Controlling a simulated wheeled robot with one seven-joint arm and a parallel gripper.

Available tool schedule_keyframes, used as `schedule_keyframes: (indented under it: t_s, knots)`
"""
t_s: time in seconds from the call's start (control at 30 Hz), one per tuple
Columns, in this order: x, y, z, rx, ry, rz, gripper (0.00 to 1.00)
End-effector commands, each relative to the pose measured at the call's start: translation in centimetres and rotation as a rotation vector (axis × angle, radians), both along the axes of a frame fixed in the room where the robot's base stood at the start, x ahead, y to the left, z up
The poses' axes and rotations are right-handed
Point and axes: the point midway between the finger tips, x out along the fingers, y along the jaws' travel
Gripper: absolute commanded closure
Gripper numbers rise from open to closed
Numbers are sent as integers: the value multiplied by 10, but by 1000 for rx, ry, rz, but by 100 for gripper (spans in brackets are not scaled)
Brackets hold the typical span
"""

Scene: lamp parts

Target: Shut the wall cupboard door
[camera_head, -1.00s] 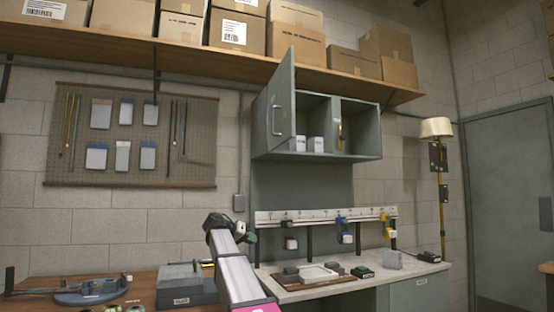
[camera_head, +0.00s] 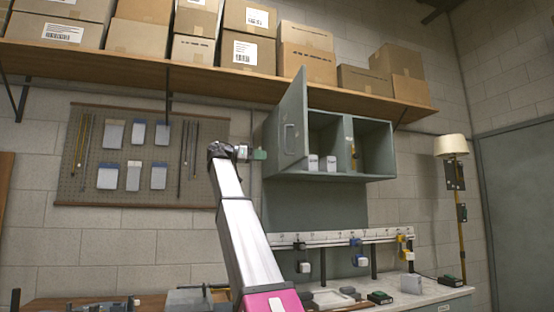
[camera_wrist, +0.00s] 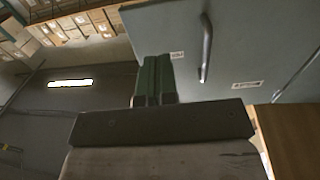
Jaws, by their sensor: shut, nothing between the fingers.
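The wall cupboard (camera_head: 375,150) is grey-green and hangs below the long shelf. Its door (camera_head: 291,125) is hinged at the left and stands open, swung outward, with a bar handle (camera_head: 289,139) on its face. Small white boxes (camera_head: 321,163) and a yellow-handled item stand inside. My gripper (camera_head: 260,155) is shut and empty, with green fingertips, just left of the door in the head view. In the wrist view the shut fingers (camera_wrist: 154,75) point towards the door panel (camera_wrist: 235,45), left of its handle (camera_wrist: 206,48). Whether they touch the door I cannot tell.
A wooden shelf (camera_head: 190,74) with several cardboard boxes runs above the cupboard. A pegboard (camera_head: 75,190) hangs at left, a lamp (camera_head: 451,146) stands at right. A workbench with a tool rail (camera_head: 335,237) lies below.

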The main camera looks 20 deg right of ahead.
Motion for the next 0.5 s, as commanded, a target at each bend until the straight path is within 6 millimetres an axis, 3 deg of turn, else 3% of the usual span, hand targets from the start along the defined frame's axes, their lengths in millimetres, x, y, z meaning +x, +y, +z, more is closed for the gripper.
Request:
schedule_keyframes:
  t_s: [0.5]
  knots:
    - [-7, -91, -1, 0, 2, -1, 100]
